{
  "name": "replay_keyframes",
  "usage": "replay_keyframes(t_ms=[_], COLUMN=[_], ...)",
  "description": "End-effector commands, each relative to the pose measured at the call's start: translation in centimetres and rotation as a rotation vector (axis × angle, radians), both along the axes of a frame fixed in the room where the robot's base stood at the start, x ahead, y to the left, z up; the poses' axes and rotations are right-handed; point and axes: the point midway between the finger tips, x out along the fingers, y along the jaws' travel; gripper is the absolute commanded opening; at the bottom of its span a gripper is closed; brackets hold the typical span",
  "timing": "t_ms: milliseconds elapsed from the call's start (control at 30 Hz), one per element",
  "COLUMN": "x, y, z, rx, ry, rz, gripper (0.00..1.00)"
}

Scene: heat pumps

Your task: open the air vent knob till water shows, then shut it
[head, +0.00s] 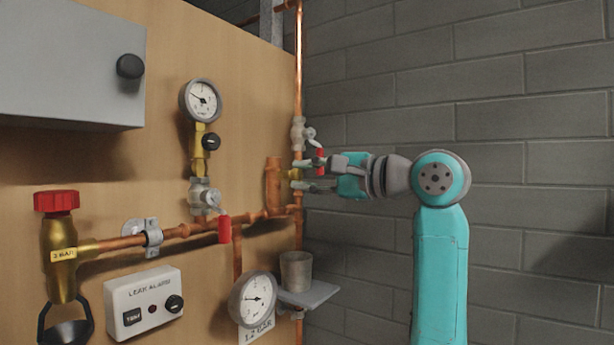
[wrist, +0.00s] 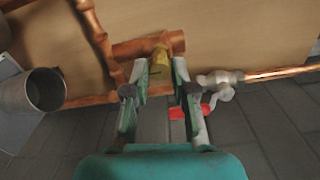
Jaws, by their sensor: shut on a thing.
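The air vent knob is a small brass-yellow piece (head: 295,174) beside the copper fitting at the right end of the pipework. In the wrist view the knob (wrist: 159,62) sits between my fingertips. My gripper (head: 299,176) reaches in from the right, one finger above the knob and one below, and is shut on it. It also shows in the wrist view (wrist: 160,68). My fingers hide part of the knob. I see no water at it.
A red-handled valve (wrist: 218,85) is close beside my fingers on the vertical copper pipe (head: 299,70). A grey cup (head: 297,271) stands on a small shelf (head: 320,292) below. A gauge (head: 253,298) hangs left of it.

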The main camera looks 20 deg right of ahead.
Motion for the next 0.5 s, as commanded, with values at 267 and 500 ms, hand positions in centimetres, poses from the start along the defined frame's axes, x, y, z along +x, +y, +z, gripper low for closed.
replay_keyframes(t_ms=[267,500], x=[0.04,0.05], y=[-0.08,-0.08], z=[-0.09,-0.12], rx=[0.039,0.042], ry=[0.031,0.034], rz=[-0.002,-0.002], gripper=[0.00,0.00])
